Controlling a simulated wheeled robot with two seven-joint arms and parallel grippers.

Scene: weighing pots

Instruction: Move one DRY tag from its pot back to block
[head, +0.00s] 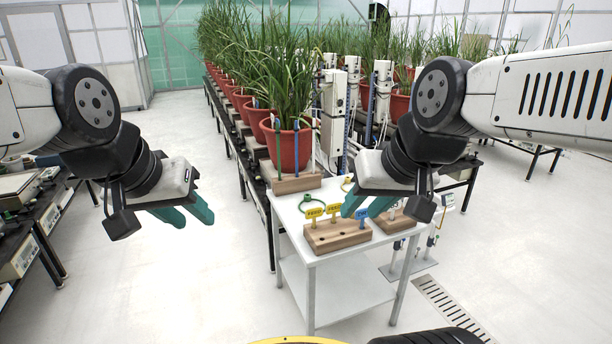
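A wooden block (330,238) with holes sits on the white cart. Two yellow tags stand in it, one on the left (314,213) and one beside it (333,209); they seem to read FEED. A blue tag (362,214) with small, unclear lettering stands at its right end. A red pot (289,148) with tall grass stands behind the cart; any DRY tag in a pot is too small to make out. My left gripper (187,213) is open and empty over the floor, left of the cart. My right gripper (354,203) hangs over the cart near the blue tag; its finger gap is unclear.
Another wooden block (296,184) with upright stakes stands at the cart's back. A second block (393,224) is partly hidden under my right gripper. A row of potted plants runs back. A dark bench (45,213) with scales stands left. The floor between is clear.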

